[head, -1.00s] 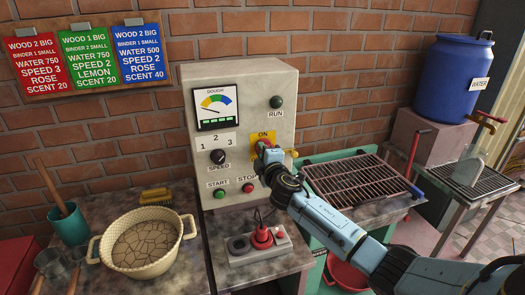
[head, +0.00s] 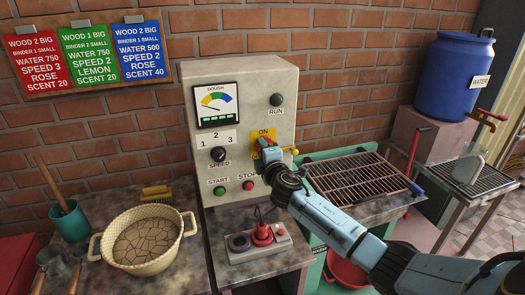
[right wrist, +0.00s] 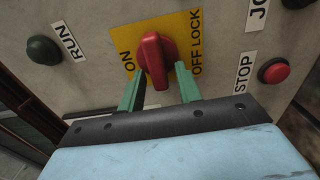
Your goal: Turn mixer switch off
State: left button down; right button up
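The mixer switch is a red knob (right wrist: 154,60) on a yellow plate (right wrist: 122,28) marked ON and OFF LOCK, on the front of a grey control box (head: 245,88). My right gripper (right wrist: 158,88) has its green fingers on both sides of the knob, close against it. The knob's handle lies in line with the fingers and points between the two labels. In the head view my right gripper (head: 268,155) covers most of the switch and OFF LOCK. My left gripper is not in view.
Green START (head: 220,191) and red STOP (head: 249,185) buttons sit below the switch, with a speed dial (head: 218,154) to the left. A control with a red knob (head: 262,235) stands in front of the box. A cream bowl (head: 187,218) is at left, a grill (head: 352,182) at right.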

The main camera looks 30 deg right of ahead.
dwell(0.3)
jog(key=v, duration=1.3)
jog(key=shift+s, duration=0.2)
